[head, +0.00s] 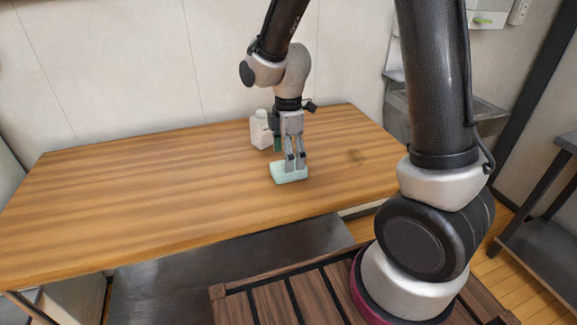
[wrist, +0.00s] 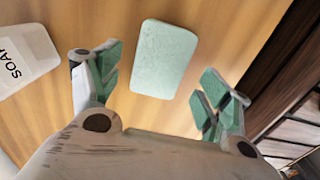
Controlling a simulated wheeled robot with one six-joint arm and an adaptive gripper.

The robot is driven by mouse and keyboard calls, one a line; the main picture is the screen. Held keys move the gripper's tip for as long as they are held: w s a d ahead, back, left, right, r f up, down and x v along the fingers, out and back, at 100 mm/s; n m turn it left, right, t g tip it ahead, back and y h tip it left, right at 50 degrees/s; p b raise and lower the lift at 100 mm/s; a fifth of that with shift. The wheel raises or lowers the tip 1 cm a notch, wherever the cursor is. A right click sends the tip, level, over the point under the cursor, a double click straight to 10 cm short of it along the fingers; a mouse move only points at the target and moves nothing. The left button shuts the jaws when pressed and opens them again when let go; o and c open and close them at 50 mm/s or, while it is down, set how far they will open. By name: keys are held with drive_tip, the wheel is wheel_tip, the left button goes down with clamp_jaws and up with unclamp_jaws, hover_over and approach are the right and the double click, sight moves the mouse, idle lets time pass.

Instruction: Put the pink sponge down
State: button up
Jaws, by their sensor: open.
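No pink sponge shows in either view. A pale mint-green sponge (head: 288,175) lies flat on the wooden table (head: 150,190), near its front edge on the right. It also shows in the wrist view (wrist: 164,58), lying between and beyond my finger pads. My gripper (head: 295,165) points down at the sponge in the head view. In the wrist view, my gripper (wrist: 160,78) is open, with its green-padded fingers spread on either side and nothing held between them. The fingertips look close to the sponge, but I cannot tell whether they touch it.
A white soap bottle (head: 261,130) stands behind and left of my gripper; its label shows in the wrist view (wrist: 22,60). The table's left half is clear. A slatted wooden surface (head: 280,300) is in front.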

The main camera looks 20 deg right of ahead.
wheel_tip(320, 180, up, 8)
drive_tip(key=f, duration=0.1)
drive_tip(key=s+d+r+m+t, duration=0.2)
drive_tip(key=s+d+r+m, duration=0.5)
drive_tip(key=d+r+m, duration=0.15)
drive_tip(key=s+d+r+m+t, duration=0.1)
drive_tip(key=s+d+r+m, duration=0.1)
drive_tip(key=s, duration=0.4)
drive_tip(key=s+d+r+m+t, duration=0.1)
drive_tip(key=s+d+r+m, duration=0.1)
drive_tip(key=s+d+m, duration=0.2)
drive_tip(key=s+m, duration=0.2)
drive_tip(key=m, duration=0.1)
drive_tip(key=shift+d+r, duration=0.15)
drive_tip(key=shift+d, duration=0.05)
drive_tip(key=shift+o, duration=0.6)
drive_tip(key=shift+m, duration=0.25)
